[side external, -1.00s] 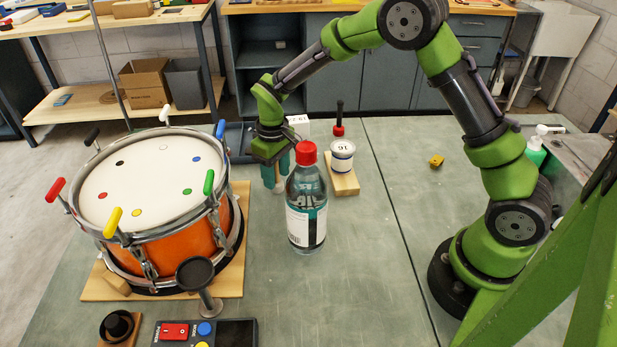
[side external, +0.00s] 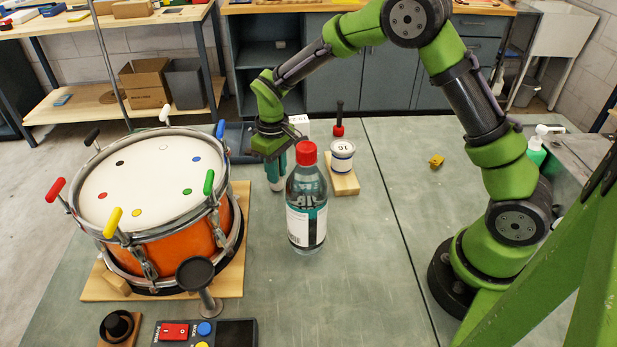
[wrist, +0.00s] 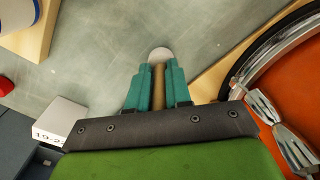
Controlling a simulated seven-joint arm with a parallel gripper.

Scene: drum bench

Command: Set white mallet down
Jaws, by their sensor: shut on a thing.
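My gripper (side external: 275,172) points down between the drum and the clear bottle, partly behind the bottle in the side view. In the wrist view my gripper (wrist: 158,88) has its teal fingers shut on the wooden handle of the white mallet (wrist: 160,54). The mallet's round white head shows just beyond the fingertips, over the grey-green bench.
The orange drum (side external: 165,235) on its wooden board is left of my gripper. The bottle (side external: 306,205) with a red cap stands close in front. A white can (side external: 342,152) on a wooden block and a white box (wrist: 62,124) are nearby.

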